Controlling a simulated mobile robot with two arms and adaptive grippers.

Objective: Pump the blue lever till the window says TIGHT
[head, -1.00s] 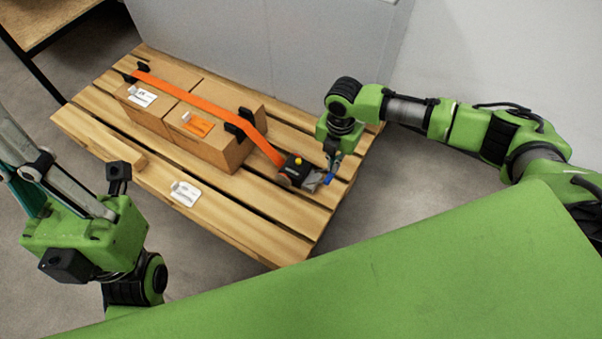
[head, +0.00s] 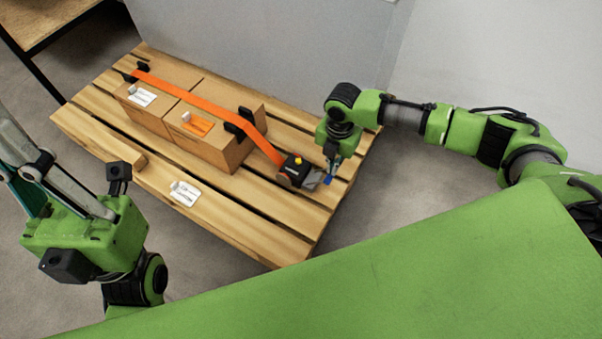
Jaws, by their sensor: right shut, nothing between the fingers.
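An orange strap (head: 210,107) runs from the ratchet over the boxes. The window's text cannot be read. My left gripper's fingers are not clearly visible; its arm (head: 85,235) is at the left, away from the ratchet.
Two cardboard boxes (head: 205,147) with black corner guards stand on the wooden pallet (head: 240,220). A white tag (head: 185,193) lies on the front planks. A grey panel (head: 270,50) rises behind the pallet. A wooden table (head: 45,18) is at the top left.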

